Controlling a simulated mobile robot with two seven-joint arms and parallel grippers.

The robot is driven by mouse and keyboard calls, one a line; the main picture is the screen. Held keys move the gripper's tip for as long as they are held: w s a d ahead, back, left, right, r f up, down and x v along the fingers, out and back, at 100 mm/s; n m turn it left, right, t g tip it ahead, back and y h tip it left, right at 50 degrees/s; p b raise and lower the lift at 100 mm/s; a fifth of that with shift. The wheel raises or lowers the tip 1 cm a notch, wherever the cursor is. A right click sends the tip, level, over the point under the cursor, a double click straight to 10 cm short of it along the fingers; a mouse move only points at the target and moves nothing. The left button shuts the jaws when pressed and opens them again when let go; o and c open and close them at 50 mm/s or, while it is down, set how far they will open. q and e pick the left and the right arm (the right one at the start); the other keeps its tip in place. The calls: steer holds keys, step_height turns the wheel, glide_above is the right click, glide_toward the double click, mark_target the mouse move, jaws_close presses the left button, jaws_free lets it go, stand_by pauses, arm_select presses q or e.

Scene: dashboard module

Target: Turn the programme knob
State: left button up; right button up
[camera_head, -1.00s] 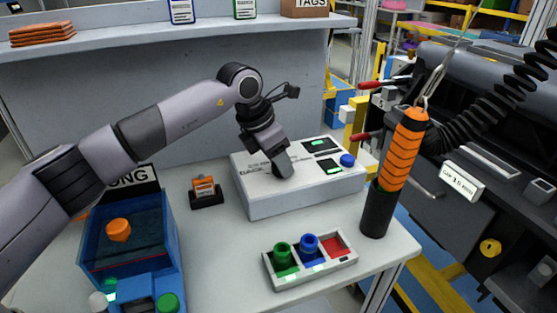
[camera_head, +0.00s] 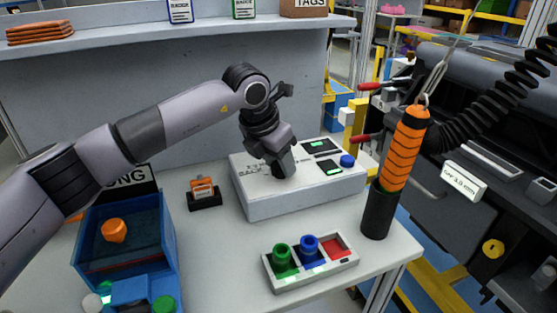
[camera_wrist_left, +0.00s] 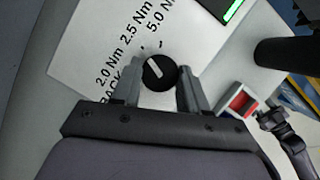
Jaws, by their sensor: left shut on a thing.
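The white controller box (camera_head: 300,200) stands on the bench, with a blue button and small green-lit displays on top. My left gripper (camera_head: 283,172) points down onto its top and hides the programme knob in the head view. In the left wrist view the round black programme knob (camera_wrist_left: 160,73) sits between the fingertips of my left gripper (camera_wrist_left: 163,78), which is shut on it. A white pointer line crosses the knob. Printed labels 2.0 Nm, 2.5 Nm and 5.0 N lie beside it. What seems to be my right gripper (camera_wrist_left: 272,119) shows small at lower right; its jaws are unclear.
A tray (camera_head: 310,277) with green, blue and red pockets lies in front of the box. An orange-handled tool (camera_head: 404,150) hangs at right. A blue bin (camera_head: 88,262) with an orange part and a small orange item in a black holder (camera_head: 205,200) are at left.

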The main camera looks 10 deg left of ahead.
arm_select(q)
steer(key=o, duration=1)
steer(key=v, duration=0.7)
steer(key=shift+r+b, duration=0.1)
steer(key=shift+b, duration=0.2)
